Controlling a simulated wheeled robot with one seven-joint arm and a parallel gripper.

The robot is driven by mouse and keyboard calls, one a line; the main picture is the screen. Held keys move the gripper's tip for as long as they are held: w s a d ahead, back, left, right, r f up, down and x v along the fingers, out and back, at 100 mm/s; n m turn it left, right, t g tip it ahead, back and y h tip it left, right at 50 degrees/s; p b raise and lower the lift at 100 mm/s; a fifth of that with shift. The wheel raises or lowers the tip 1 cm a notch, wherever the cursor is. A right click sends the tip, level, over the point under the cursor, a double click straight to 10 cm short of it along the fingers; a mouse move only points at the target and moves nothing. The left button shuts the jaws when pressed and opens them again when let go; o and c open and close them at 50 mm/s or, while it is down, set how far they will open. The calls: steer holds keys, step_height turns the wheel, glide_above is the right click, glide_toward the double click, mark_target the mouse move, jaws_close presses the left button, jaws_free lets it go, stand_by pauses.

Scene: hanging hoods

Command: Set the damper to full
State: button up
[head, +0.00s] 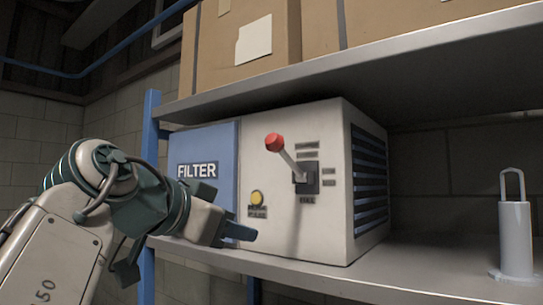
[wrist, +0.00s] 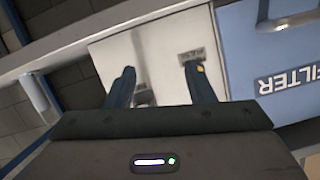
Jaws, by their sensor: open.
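The damper lever is a grey rod with a red knob (head: 274,142) on the front of a white hood unit (head: 325,225). It rises from a dark slot plate (head: 306,179) and tilts up and left. Small labels sit above, right of and below the plate; the lower one (head: 307,200) seems to read FULL. My gripper (head: 185,252) is open and empty, low and left of the lever, in front of the blue panel. In the wrist view its fingers (wrist: 160,88) are spread before the white face, shown upside down; the red knob is not visible there.
A blue FILTER panel (head: 203,158) and a yellow button (head: 257,197) are left of the lever. The unit stands on a grey shelf (head: 420,272), under an upper shelf (head: 400,62) with cardboard boxes (head: 240,45). A white cylinder with a loop (head: 515,235) stands at right.

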mark_target(267, 143)
steer(key=s+a+r+n+h+p, duration=0.25)
steer(key=s+r+h+p, duration=0.2)
steer(key=s+r, duration=0.7)
steer(key=shift+m+h, duration=0.25)
steer(key=shift+h, duration=0.1)
steer(key=x, duration=0.4)
steer(key=w+x, duration=0.1)
steer(key=x, duration=0.4)
steer(key=a+p+x, duration=0.1)
steer(key=x, duration=0.4)
steer(key=shift+w+r, duration=0.15)
steer(key=shift+r, duration=0.2)
steer(key=shift+a, duration=0.1)
jaws_close()
